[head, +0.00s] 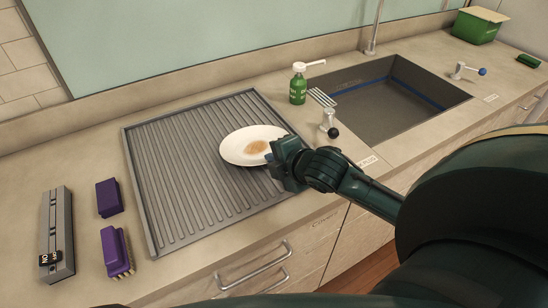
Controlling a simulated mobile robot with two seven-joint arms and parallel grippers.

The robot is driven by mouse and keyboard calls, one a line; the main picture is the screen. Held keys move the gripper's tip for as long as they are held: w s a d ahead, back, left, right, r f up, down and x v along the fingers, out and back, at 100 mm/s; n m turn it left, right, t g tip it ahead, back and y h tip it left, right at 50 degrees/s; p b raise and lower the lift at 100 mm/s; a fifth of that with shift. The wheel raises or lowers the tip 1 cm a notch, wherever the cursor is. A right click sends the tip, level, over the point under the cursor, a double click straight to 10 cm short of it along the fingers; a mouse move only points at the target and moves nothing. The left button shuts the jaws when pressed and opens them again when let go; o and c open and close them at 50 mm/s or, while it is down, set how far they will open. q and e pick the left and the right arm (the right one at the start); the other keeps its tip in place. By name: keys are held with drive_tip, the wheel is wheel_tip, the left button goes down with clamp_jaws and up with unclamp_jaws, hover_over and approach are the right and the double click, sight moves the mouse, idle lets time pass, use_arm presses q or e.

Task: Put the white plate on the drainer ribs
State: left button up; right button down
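The white plate (247,140) has a brown stain in its middle. It is over the right part of the grey ribbed drainer (180,185), face up. I cannot tell for sure whether its underside touches the ribs or is slightly above them. My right gripper (275,164) is at the plate's right rim and appears shut on it. The gripper's body hides that bit of rim and part of the drainer's right edge. My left gripper is not in view.
A green soap bottle (298,88) and a small tap-like fitting (328,122) stand between drainer and sink (385,112). A green tub (477,27) stands far right. The drainer's left part is clear.

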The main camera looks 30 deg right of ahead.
drive_tip(key=shift+r, duration=0.1)
drive_tip(key=c, duration=1.4)
unclamp_jaws()
drive_tip(key=o, duration=1)
drive_tip(key=shift+s+p, duration=0.45)
drive_tip(key=shift+s, duration=0.4)
drive_tip(key=shift+s, duration=0.75)
